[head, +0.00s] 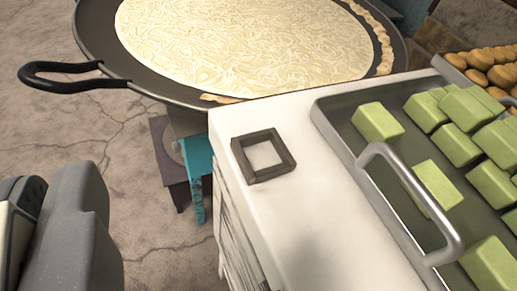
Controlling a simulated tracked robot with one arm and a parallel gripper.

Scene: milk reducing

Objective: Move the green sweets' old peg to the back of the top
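The green sweets (456,143) are pale green blocks lying in a grey metal tray (345,140) with a looped handle, on the right of the white top (310,220). A small dark square frame (264,155) lies flat on the white top, left of the tray and near the top's left edge. I cannot tell whether this frame is the old peg; no other peg shows. My gripper (52,205) shows in part at the lower left, as grey and dark pieces, apart from the frame and left of the top. Its fingertips are not clear.
A wide dark pan (95,40) with a black handle (60,76) holds a pale, patterned mass beyond the top. A second tray of round brown sweets (487,70) is at the upper right. White top around the frame is clear. Cracked floor lies left.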

